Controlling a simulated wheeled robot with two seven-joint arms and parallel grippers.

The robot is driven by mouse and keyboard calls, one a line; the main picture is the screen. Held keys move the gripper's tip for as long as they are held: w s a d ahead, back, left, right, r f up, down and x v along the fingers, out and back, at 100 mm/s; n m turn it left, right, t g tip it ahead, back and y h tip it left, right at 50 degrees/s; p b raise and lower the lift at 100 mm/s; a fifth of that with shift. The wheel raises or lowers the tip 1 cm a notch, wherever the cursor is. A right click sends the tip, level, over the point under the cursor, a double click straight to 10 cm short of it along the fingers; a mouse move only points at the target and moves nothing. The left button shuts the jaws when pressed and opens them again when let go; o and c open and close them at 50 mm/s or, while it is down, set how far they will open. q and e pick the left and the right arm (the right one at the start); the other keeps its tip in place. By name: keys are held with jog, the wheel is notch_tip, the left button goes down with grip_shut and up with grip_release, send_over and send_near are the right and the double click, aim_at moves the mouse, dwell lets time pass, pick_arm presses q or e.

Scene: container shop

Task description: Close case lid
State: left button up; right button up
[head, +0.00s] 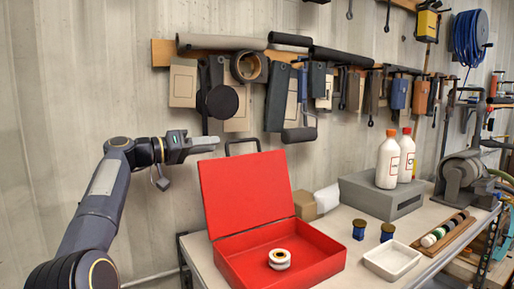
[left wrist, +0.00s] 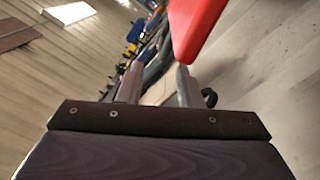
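The red case (head: 325,268) is on the workbench with its red lid (head: 246,192) standing up, tilted slightly back. A black handle (head: 242,142) shows above the lid's top edge. A white ring-shaped spool (head: 279,259) lies inside the case. My left gripper (head: 208,144) is raised at the lid's upper left corner, near the handle; I cannot tell if it touches the lid. In the left wrist view its two fingers (left wrist: 158,78) are apart with nothing held between them. A red corner of the lid (left wrist: 193,28) shows just beyond the fingertips. My right gripper is not visible.
A cardboard box (head: 305,205) stands behind the case. Tools hang on the wall rack (head: 166,52) above.

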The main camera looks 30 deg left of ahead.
aim_at(234, 142)
pick_arm(q)
jog(key=shift+m, duration=0.4)
jog(key=p+x, duration=0.2)
jog(key=x, duration=0.5)
jog(key=shift+a, duration=0.1)
jog(key=shift+w+d+f+p, duration=0.15)
jog(key=shift+w+d+p, duration=0.2)
jog(key=shift+w, duration=0.3)
grip_shut()
